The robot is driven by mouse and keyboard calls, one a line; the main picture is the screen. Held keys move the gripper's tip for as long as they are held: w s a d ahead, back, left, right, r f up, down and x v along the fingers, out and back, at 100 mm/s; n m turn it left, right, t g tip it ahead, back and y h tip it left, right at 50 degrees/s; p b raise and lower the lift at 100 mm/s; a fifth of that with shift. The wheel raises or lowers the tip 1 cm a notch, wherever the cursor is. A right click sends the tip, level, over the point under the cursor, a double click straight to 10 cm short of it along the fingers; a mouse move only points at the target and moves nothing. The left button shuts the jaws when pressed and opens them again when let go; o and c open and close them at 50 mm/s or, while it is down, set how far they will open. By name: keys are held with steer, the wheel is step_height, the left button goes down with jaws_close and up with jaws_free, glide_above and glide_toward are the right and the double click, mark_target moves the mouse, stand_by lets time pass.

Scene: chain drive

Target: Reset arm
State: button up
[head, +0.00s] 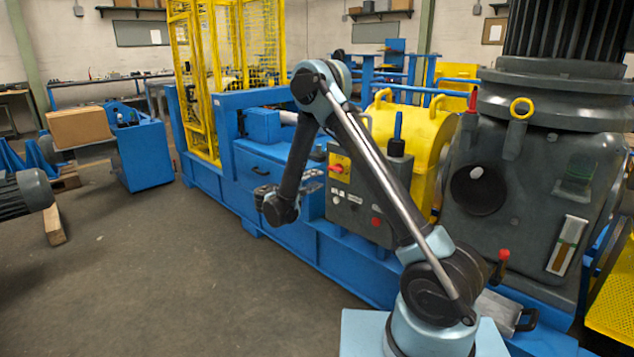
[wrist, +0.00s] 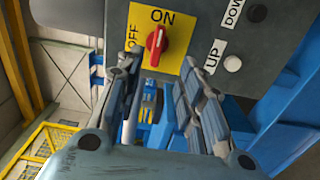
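My arm rises from its base and bends back down. My gripper (head: 316,180) is just left of the grey control box (head: 361,195) in the head view. In the wrist view my gripper (wrist: 158,88) has its two fingers apart with nothing between them. The red rotary knob (wrist: 156,47) sits on a yellow ON/OFF plate (wrist: 176,30) just beyond the fingertips. The knob's white mark appears to point towards ON. No contact between fingers and knob is visible. The knob also shows in the head view (head: 337,168).
A blue machine frame (head: 285,165) runs behind my gripper. A large grey gearbox (head: 520,190) and yellow guard (head: 425,125) stand to the right. The floor at left front is clear.

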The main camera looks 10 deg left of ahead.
steer(key=s+d+r+m+g+y, duration=0.1)
steer(key=s+d+r+g, duration=0.15)
steer(key=d, duration=0.55)
steer(key=s+d+r+m+g, duration=0.1)
steer(key=d+r+g, duration=0.1)
steer(key=d+r, duration=0.35)
steer(key=s+d+r+m+g+y, duration=0.1)
steer(key=s+d+g, duration=0.1)
steer(key=d, duration=0.7)
steer(key=s+d+m+g+y, duration=0.2)
steer(key=s+d+g, duration=0.2)
steer(key=s+d, duration=0.8)
steer(key=s+f+m+y, duration=0.2)
steer(key=s+f+y, duration=0.1)
steer(key=s, duration=0.9)
steer(key=s+f+m+g+y, duration=0.1)
steer(key=s+f+m+y, duration=0.2)
steer(key=s, duration=1)
steer(key=shift+s+a+f+y, duration=0.3)
steer(key=shift+f+y, duration=0.2)
steer(key=shift+f, duration=0.45)
steer(key=shift+g, duration=0.25)
